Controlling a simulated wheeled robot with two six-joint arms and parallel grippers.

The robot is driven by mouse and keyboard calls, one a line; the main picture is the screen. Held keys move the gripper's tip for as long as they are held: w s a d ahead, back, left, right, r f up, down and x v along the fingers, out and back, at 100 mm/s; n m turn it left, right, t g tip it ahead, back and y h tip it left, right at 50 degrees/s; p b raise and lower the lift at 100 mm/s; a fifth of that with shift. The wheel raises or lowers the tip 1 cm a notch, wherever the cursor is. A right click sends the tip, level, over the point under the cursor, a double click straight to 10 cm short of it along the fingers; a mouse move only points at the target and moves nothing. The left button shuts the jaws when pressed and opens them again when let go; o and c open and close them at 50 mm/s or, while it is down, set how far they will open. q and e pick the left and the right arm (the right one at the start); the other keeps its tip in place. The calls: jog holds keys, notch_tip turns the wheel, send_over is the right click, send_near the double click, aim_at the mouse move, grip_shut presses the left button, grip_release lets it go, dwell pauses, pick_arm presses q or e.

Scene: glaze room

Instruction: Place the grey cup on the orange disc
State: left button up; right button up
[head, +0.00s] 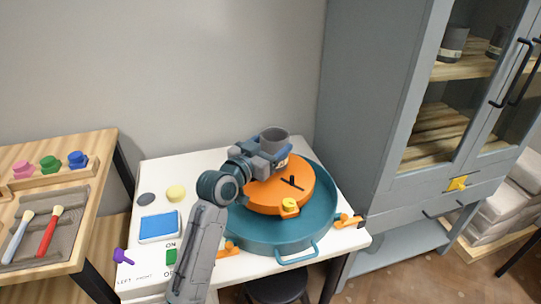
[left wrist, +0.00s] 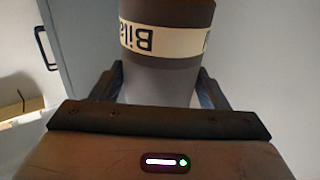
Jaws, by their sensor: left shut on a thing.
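The grey cup (head: 274,138) is upright in the head view, above the far part of the orange disc (head: 262,199). My left gripper (head: 276,150) is shut on the cup. In the left wrist view the cup (left wrist: 168,80) stands between the two fingers and shows a cream band with dark lettering. The orange disc lies in a round teal basin (head: 318,230) and has a dark mark and a yellow knob on it. The gripper hides the cup's base in the head view, so I cannot tell whether it touches the disc. My right gripper is in neither view.
A wooden table (head: 95,165) with brushes stands left. A grey cabinet (head: 375,110) with glass doors stands right.

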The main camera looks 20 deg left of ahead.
pick_arm(q)
jog(key=shift+f, duration=1.7)
jog(key=shift+f, duration=0.1)
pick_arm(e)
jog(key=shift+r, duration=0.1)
pick_arm(q)
jog(key=o, duration=1.1)
jog(key=shift+o, duration=0.2)
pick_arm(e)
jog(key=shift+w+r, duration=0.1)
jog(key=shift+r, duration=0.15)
pick_arm(q)
jog(key=shift+s+a, duration=0.15)
jog(key=shift+s, duration=0.2)
jog(key=v, duration=1.1)
jog(key=shift+s, duration=0.15)
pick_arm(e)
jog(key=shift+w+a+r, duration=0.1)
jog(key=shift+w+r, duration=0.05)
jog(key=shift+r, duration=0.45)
